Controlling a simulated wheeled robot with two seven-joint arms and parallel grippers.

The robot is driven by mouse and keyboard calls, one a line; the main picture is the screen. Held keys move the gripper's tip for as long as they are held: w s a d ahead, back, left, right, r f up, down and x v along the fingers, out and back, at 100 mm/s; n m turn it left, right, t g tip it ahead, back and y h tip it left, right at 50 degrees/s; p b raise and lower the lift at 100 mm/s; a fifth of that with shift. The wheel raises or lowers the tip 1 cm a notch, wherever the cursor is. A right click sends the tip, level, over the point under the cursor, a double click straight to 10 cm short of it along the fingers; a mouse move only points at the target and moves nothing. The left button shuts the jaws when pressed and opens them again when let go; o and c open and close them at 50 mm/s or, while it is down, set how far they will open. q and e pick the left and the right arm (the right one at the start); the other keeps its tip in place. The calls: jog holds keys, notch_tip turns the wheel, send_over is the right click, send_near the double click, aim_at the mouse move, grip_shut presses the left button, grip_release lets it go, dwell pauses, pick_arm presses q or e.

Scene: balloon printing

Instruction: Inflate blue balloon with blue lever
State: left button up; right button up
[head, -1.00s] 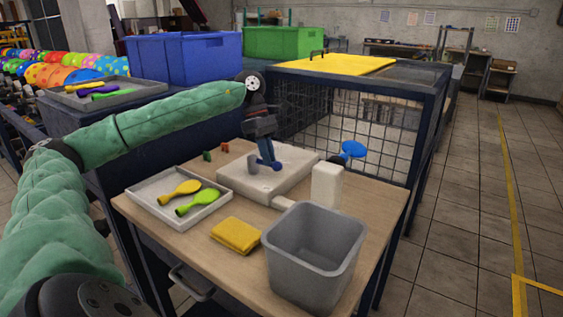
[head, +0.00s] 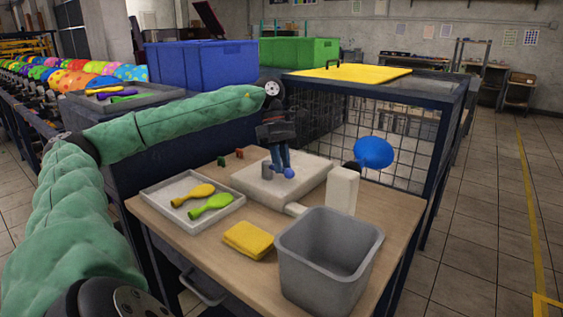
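The blue balloon (head: 374,152) is rounded and swollen, at the right end of the pump, in front of the wire mesh. The pump has a pale base (head: 255,182) and a white upright block (head: 342,190). The blue lever (head: 289,173) stands on the base beside a grey cylinder (head: 267,171). My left gripper (head: 281,168) points down at the blue lever, its fingers close together and seemingly touching it. The lever's upper part is hidden by the fingers. My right gripper is not in view.
A grey tray (head: 165,181) holds a yellow balloon (head: 193,195) and a green balloon (head: 211,206). A red lever (head: 239,153) and a green lever (head: 221,161) stand behind. A yellow cloth (head: 248,240) and an open grey bin (head: 325,270) occupy the table front.

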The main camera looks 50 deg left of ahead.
pick_arm(q)
jog(key=shift+o, duration=0.9)
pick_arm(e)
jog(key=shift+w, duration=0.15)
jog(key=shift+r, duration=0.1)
pick_arm(q)
jog(key=p+v, duration=0.1)
jog(key=v, duration=0.6)
jog(key=shift+a+r, duration=0.2)
jog(key=shift+r, duration=0.15)
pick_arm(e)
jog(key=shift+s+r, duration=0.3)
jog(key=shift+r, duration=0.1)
pick_arm(q)
jog(key=shift+w, duration=0.1)
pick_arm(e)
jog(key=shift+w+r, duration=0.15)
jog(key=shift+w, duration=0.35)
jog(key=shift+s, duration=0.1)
